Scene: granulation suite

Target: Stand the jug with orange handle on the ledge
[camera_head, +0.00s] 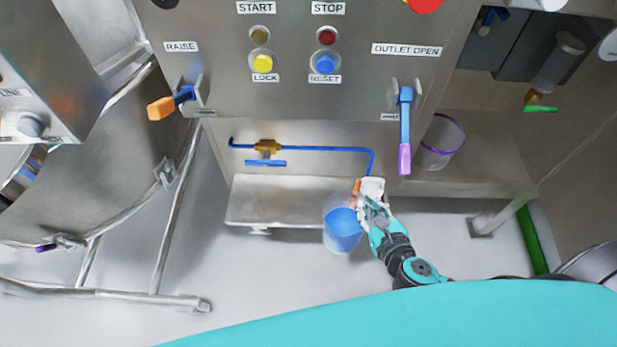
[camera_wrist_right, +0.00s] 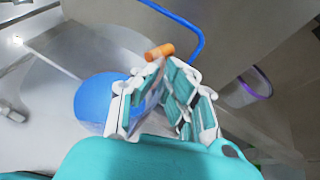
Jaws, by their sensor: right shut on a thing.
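The jug with orange handle (camera_head: 343,232) is clear with blue contents. It hangs at the right front end of the metal ledge (camera_head: 275,205), overlapping its corner in the head view; I cannot tell its exact height. My right gripper (camera_head: 366,197) is shut on the orange handle, at the jug's right side. In the right wrist view the jug (camera_wrist_right: 98,100) is left of the fingers (camera_wrist_right: 165,95), with the orange handle end (camera_wrist_right: 160,52) showing beyond them. The ledge (camera_wrist_right: 85,45) is bare. My left gripper is not in view.
A blue pipe (camera_head: 320,149) with a brass valve (camera_head: 266,147) runs above the ledge and bends down near my gripper. A purple-rimmed container (camera_head: 440,145) stands on a shelf to the right. A blue lever with purple tip (camera_head: 405,130) hangs above. Steel frame legs (camera_head: 170,220) stand left.

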